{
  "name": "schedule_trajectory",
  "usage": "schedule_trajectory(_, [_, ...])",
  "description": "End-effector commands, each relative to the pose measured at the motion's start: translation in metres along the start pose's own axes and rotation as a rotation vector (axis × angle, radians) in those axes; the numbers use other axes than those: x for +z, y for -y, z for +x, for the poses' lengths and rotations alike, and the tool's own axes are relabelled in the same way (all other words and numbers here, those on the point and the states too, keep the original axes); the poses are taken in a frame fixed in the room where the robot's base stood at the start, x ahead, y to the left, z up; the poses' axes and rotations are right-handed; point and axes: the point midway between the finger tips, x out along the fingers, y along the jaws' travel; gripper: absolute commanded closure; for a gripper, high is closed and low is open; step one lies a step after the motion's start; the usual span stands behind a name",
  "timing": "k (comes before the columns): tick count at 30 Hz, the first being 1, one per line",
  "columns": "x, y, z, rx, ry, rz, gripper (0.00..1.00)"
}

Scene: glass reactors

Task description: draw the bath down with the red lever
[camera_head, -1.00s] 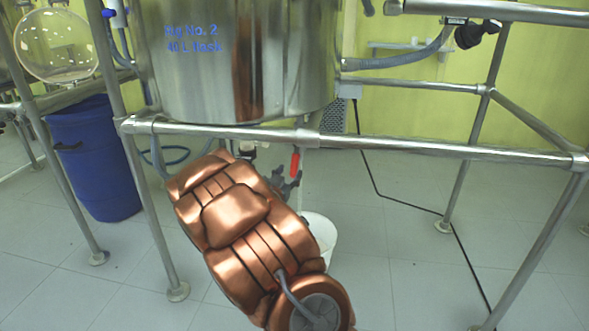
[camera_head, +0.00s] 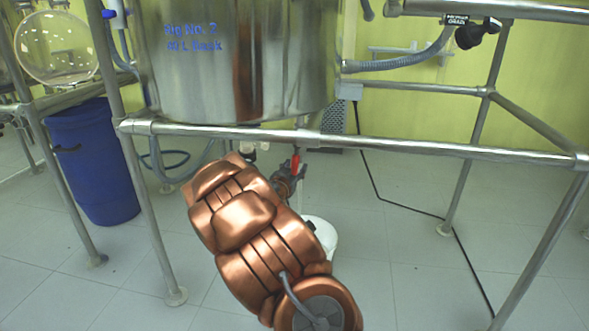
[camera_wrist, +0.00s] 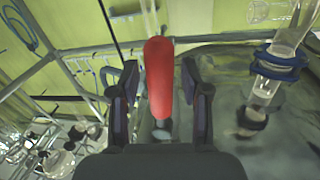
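The steel bath (camera_head: 240,60) with blue writing hangs in a pipe frame. Beneath it, the red lever (camera_head: 296,161) stands roughly upright above a white bucket (camera_head: 322,235). In the wrist view the red lever (camera_wrist: 158,78) lies between the two dark fingers of my gripper (camera_wrist: 158,100), with a gap on both sides. The gripper is open and no contact shows. In the head view my gripper (camera_head: 287,183) is just below the lever, partly hidden behind my copper arm. The valve body is mostly hidden.
A horizontal frame rail (camera_head: 400,147) runs just above the lever. A blue bin (camera_head: 95,165) stands at the left, and a black valve handle (camera_head: 478,33) is at the upper right. A black cable (camera_head: 385,200) lies on the floor.

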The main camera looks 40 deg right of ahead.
Motion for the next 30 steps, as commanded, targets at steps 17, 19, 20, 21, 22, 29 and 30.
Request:
schedule_trajectory(17, [0.0001, 0.0003, -0.0002, 0.000, 0.000, 0.000, 1.00])
schedule_trajectory(19, [0.0000, 0.0003, -0.0002, 0.000, 0.000, 0.000, 1.00])
schedule_trajectory(20, [0.0001, 0.0003, -0.0002, 0.000, 0.000, 0.000, 1.00])
schedule_trajectory(21, [0.0000, 0.0003, -0.0002, 0.000, 0.000, 0.000, 1.00])
schedule_trajectory(22, [0.0000, 0.0003, -0.0002, 0.000, 0.000, 0.000, 1.00])
schedule_trajectory(29, [-0.0005, -0.0015, 0.0009, 0.004, 0.001, 0.008, 1.00])
schedule_trajectory(30, [-0.0009, -0.0028, 0.0017, 0.006, 0.001, 0.013, 1.00])
